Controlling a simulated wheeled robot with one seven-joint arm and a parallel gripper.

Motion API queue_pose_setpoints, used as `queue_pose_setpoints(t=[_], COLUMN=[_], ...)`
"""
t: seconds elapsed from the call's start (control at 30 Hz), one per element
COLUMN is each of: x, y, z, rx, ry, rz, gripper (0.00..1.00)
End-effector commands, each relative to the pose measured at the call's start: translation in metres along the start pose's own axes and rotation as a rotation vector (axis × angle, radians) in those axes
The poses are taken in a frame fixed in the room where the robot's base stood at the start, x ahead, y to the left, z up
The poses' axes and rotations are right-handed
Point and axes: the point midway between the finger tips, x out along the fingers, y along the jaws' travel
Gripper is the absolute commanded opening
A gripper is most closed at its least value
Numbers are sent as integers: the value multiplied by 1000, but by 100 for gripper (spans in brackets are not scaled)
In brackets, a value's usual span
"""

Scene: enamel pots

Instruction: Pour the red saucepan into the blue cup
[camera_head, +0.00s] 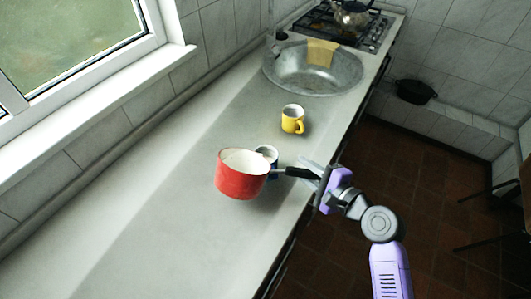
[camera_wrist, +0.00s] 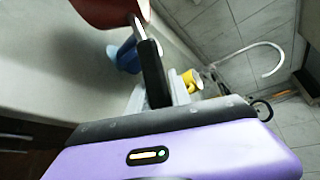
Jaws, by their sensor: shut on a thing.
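The red saucepan (camera_head: 240,178) has a pale inside and a black handle. My gripper (camera_head: 308,172) is shut on that handle and holds the pan above the counter, roughly upright. I cannot make out its contents. The blue cup (camera_head: 273,174) stands on the counter just behind the pan, partly hidden by the pan and its handle. In the wrist view the saucepan (camera_wrist: 105,10) is at the top edge, its handle running down into my gripper (camera_wrist: 160,98). The blue cup (camera_wrist: 126,56) shows left of the handle.
A yellow mug (camera_head: 292,120) stands on the counter behind the blue cup. Beyond it are a metal sink (camera_head: 285,75) with a yellow cloth (camera_head: 321,52) and a stove with a kettle (camera_head: 350,17). The left and near counter (camera_head: 120,230) is clear.

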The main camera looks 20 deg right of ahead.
Motion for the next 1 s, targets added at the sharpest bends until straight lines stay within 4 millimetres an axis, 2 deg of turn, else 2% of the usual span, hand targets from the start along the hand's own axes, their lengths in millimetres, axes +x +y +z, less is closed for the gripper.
queue_pose_setpoints(t=[1.0], x=[0], y=[-8], z=[-1], rx=[44], ry=[-7], rz=[15], gripper=[0])
